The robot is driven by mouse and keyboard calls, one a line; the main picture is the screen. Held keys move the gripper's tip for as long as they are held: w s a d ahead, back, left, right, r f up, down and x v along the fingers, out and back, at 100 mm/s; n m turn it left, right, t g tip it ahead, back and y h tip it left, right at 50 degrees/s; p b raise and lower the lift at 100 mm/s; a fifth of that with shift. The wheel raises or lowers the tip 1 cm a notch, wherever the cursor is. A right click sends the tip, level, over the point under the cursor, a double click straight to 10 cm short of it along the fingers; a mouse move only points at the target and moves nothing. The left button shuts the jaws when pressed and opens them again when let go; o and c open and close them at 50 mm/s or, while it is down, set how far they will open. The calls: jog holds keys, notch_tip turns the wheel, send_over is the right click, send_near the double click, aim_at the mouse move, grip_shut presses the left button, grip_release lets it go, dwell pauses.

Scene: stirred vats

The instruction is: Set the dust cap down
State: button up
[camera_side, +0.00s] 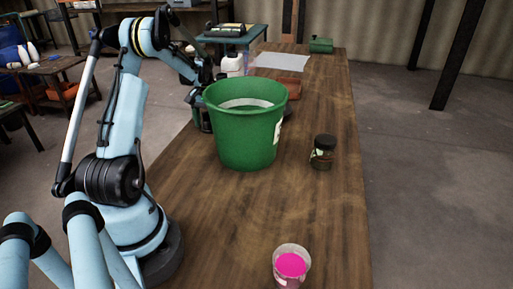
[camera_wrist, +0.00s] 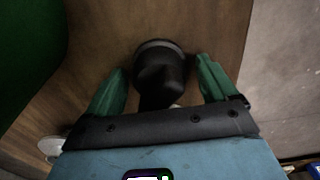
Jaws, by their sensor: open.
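In the wrist view a dark, rounded piece with a greyer rim, which looks like the dust cap (camera_wrist: 160,52), is over the wooden table between the fingers of my gripper (camera_wrist: 161,66). The green fingers are spread to either side of it. A gap shows on its right; on its left the finger is close, and I cannot tell if it touches. I also cannot tell if the cap rests on the table. In the side view the green bucket hides my fingertips and the cap.
A large green bucket (camera_side: 245,130) stands on the table (camera_side: 325,215) beside my gripper. A dark-lidded jar (camera_side: 322,152) is to its right. A cup of pink liquid (camera_side: 290,264) is at the near end. The wood between jar and cup is clear.

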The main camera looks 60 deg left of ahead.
notch_tip(320, 180, up, 12)
jog(key=shift+r, duration=0.2)
dwell(0.4)
